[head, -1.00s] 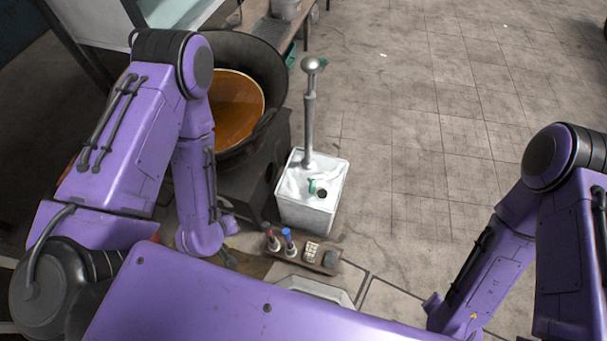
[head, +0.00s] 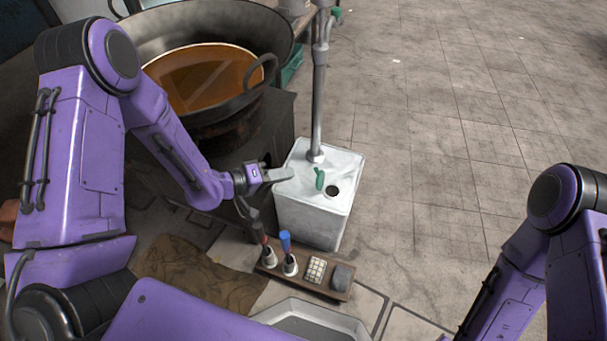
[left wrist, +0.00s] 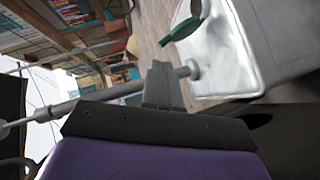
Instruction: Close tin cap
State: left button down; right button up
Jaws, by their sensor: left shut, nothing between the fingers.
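A white square tin (head: 312,220) stands on the floor in the head view. On its top are a dark round opening (head: 332,192) and a green cap (head: 320,179), which stands up beside the opening. A grey pump pipe (head: 318,110) rises from the back of the tin's top. My left gripper (head: 282,175) is shut and empty at the tin's left top edge, left of the green cap. In the left wrist view the shut fingers (left wrist: 160,80) show near the pump's base, with the green cap (left wrist: 186,26) beyond them. My right gripper is not in view.
A large dark wok (head: 270,75) with brown liquid stands behind and left of the tin. A wooden tray (head: 330,290) with two small bottles and blocks lies in front. The tiled floor to the right (head: 440,150) is clear.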

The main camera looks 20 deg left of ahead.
aim_at(319, 178)
pick_arm(q)
jog(key=b+x, duration=0.1)
jog(key=x, duration=0.5)
jog(key=shift+b, duration=0.4)
jog(key=shift+w+d, duration=0.15)
